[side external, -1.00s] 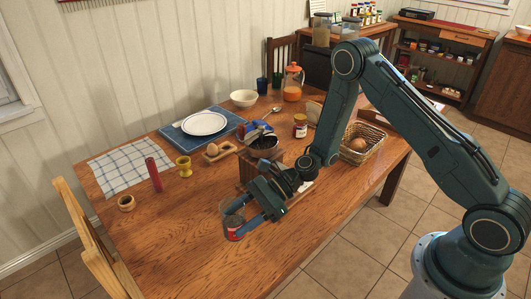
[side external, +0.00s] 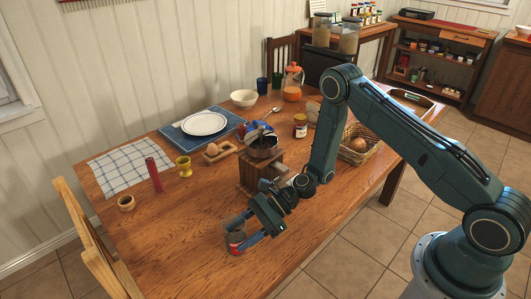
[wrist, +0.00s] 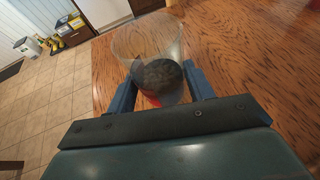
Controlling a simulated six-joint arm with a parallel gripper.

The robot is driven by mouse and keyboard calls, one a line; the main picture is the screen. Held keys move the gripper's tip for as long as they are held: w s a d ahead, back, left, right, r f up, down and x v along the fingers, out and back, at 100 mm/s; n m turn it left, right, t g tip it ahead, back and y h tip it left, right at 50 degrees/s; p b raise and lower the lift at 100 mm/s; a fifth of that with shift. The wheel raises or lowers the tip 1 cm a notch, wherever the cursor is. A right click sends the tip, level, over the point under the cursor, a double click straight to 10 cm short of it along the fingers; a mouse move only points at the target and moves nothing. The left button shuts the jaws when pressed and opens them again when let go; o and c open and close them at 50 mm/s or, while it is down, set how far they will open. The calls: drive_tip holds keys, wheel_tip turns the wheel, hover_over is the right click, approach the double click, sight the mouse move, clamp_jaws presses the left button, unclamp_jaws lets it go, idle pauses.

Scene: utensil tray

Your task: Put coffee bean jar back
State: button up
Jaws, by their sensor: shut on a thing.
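The coffee bean jar (side external: 236,243) is a clear glass jar with a red label, near the table's front edge. My gripper (side external: 240,231) is shut on it from the right, a finger on either side. In the wrist view the open-topped jar (wrist: 150,45) stands between the blue fingers of my gripper (wrist: 160,85), with dark beans low inside. I cannot tell whether its base touches the table. A wooden coffee grinder (side external: 252,176) with a dark metal top stands behind my gripper, its lower right partly hidden by my arm.
An egg in a wooden holder (side external: 222,155), a yellow egg cup (side external: 184,165) and a red cylinder (side external: 154,175) stand farther back. An egg basket (side external: 356,154) is at the right. The table left of the jar is clear. Tall glass canisters (side external: 348,38) stand on the back cabinet.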

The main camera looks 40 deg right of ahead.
drive_tip(key=shift+f, duration=0.15)
drive_tip(key=o, duration=1.2)
drive_tip(key=shift+c, duration=0.2)
drive_tip(key=v, duration=1.2)
drive_tip(key=shift+r, duration=0.25)
